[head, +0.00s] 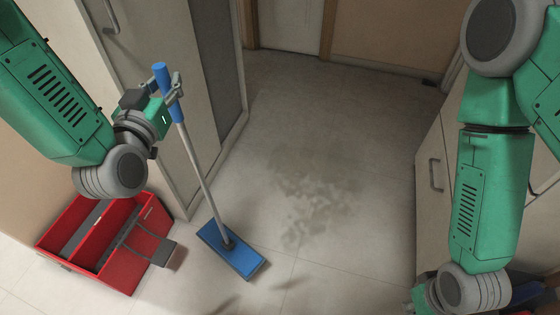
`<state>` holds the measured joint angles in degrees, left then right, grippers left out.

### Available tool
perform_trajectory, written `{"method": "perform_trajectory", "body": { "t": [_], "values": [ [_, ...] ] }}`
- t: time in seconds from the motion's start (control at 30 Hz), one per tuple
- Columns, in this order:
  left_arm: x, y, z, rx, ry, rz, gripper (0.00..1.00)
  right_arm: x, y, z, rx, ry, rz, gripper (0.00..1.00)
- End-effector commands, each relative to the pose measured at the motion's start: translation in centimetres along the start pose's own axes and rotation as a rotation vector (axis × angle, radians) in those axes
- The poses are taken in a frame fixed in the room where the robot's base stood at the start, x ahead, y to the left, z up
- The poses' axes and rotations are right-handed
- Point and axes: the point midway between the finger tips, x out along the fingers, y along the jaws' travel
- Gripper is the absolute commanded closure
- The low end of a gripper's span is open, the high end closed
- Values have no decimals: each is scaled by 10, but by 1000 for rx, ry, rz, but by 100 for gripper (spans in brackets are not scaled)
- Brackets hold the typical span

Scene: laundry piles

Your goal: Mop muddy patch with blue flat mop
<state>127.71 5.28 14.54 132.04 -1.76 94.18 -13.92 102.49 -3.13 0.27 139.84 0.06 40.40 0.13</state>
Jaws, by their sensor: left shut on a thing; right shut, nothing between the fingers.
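The blue flat mop has a grey pole with a blue grip at its top and a flat blue head (232,249) low in the middle of the head view. My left gripper (172,90) is shut on the mop's pole near the blue grip. The pole slants down to the right to the head, which is at or close to the floor; I cannot tell if it touches. The muddy patch (310,190) is a grey-brown blotchy stain on the tiles, right of and beyond the mop head. My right gripper (425,300) is at the bottom right, partly cut off, away from the mop.
A red box (138,278) with open compartments stands on the floor at the lower left. A tall cabinet (165,50) is behind my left arm. A low cabinet (432,160) lines the right side. A door (290,22) is at the back. The floor around the stain is clear.

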Motion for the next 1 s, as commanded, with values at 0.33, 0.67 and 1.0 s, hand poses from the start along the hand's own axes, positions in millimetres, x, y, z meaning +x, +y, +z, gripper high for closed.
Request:
{"method": "perform_trajectory", "body": {
  "t": [0.33, 0.67, 1.0],
  "values": [
    [-11, 86, 16, -2, 1, 373, 100, 5, 0, 0, 0, 1, 0, 100],
    [-67, 176, 32, -10, -6, 832, 100, -5, 0, 0, 0, 1, 0, 100],
    [-122, 220, 42, -16, -5, 1135, 100, -10, 0, -1, 0, 0, 0, 100]
  ]
}}
